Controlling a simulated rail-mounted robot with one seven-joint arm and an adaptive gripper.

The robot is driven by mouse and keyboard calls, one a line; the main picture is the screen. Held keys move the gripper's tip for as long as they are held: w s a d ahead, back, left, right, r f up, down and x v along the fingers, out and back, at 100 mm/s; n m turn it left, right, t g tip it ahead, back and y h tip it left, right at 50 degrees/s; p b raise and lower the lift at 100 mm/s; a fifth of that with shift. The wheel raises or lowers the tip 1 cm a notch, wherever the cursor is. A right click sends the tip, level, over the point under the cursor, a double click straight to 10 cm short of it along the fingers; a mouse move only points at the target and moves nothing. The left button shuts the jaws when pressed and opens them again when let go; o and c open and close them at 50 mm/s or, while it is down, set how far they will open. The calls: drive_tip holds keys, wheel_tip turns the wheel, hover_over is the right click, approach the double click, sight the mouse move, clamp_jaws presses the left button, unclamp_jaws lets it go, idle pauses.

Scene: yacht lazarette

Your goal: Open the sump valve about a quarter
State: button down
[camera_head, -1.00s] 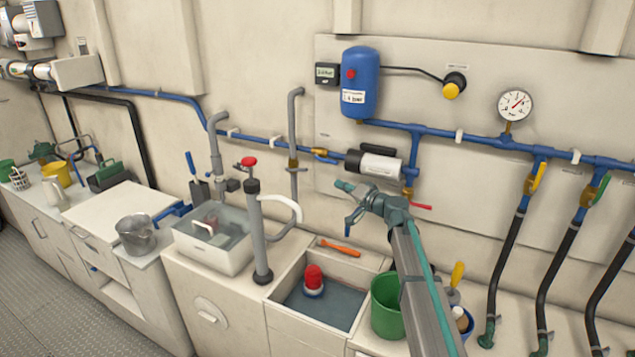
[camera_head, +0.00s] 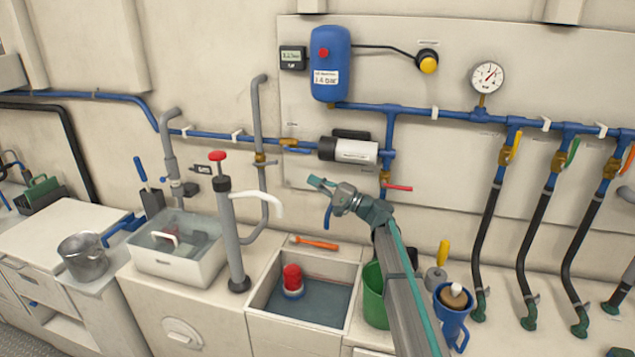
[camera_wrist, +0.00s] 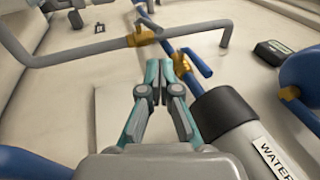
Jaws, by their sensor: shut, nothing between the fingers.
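My gripper (camera_head: 318,183) is in front of the wall, below and left of the white and black pump. Its fingers are together and empty, as the wrist view (camera_wrist: 157,82) also shows. A brass valve with a blue lever (camera_wrist: 197,63) sits on the blue pipe, just beyond and right of the fingertips and apart from them; its brass body shows in the head view (camera_head: 290,143). A brass fitting (camera_head: 260,158) is on the grey upright pipe. A red lever (camera_head: 398,187) is under another brass valve (camera_head: 384,177). I cannot read which is the sump valve.
Below is a sump basin (camera_head: 255,322) with a red-topped pump (camera_head: 292,280) in water. A green bucket (camera_head: 374,300) stands right of it, a grey hand pump (camera_head: 232,240) left. The WATER-labelled pump (camera_head: 355,150) is close to my gripper. Hoses with coloured levers hang at right.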

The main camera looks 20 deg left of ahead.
drive_tip(key=p, duration=0.3)
approach(265, 163)
drive_tip(key=shift+w+a+r, duration=0.3)
drive_tip(key=shift+a+r, duration=0.25)
drive_tip(key=shift+r, duration=0.05)
drive_tip(key=shift+w+a+r, duration=0.25)
drive_tip(key=shift+a+r, duration=0.3)
drive_tip(key=shift+r, duration=0.1)
